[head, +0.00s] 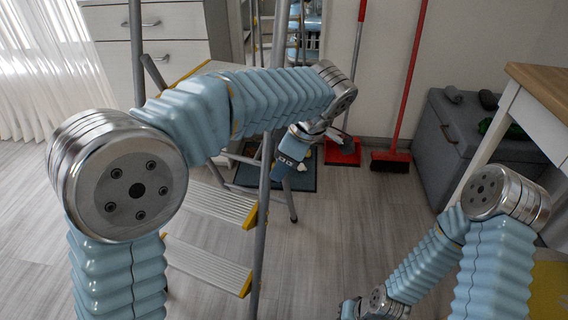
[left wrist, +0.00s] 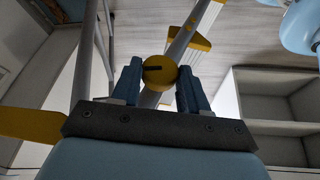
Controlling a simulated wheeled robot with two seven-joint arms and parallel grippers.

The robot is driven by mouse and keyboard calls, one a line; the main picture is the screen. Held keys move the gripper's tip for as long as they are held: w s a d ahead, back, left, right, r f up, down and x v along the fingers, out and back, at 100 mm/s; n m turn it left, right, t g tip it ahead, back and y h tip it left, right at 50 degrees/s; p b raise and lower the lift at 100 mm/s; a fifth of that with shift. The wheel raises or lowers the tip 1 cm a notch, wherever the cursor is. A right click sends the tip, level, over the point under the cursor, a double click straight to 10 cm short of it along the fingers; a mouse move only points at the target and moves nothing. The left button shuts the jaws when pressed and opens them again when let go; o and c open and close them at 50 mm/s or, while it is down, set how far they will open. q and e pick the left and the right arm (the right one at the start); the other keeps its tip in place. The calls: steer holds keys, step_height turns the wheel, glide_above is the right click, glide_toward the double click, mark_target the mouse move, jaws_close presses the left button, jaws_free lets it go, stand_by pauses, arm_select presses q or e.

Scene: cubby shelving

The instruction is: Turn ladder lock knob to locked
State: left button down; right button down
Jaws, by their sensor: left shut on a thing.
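The ladder lock knob (left wrist: 160,74) is a round yellow knob with a dark slot-like mark across its face. It sits between the two blue fingers of my left gripper (left wrist: 159,80), which is shut on it. In the head view my left arm reaches across the stepladder (head: 260,225), and the left gripper (head: 281,171) points down beside its grey rail. I cannot make out the knob in the head view. The ladder has grey rails and steps with yellow ends.
A red broom (head: 391,160) and a red dustpan (head: 342,152) stand against the back wall. A grey storage box (head: 455,140) and a wood-topped table (head: 540,88) are on the right. A drawer cabinet (head: 155,48) is at the back left. The middle floor is clear.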

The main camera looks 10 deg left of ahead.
arm_select(q)
steer(key=shift+f+b, duration=0.25)
steer(key=shift+b, duration=0.2)
steer(key=shift+r+t, duration=0.1)
steer(key=shift+t, duration=0.2)
steer(key=shift+r, duration=0.15)
steer(key=c, duration=0.6)
jaws_free()
arm_select(e)
steer(key=shift+a+f, duration=0.1)
steer(key=shift+f, duration=0.65)
arm_select(q)
steer(key=p+v, duration=0.3)
steer(key=v, duration=1)
steer(key=shift+s+r+p, duration=0.2)
steer(key=shift+r+p, duration=0.1)
steer(key=shift+r, duration=0.05)
arm_select(e)
steer(key=v, duration=0.3)
steer(key=shift+w+a+r, duration=0.15)
steer(key=shift+a+r, duration=0.1)
steer(key=shift+a, duration=0.05)
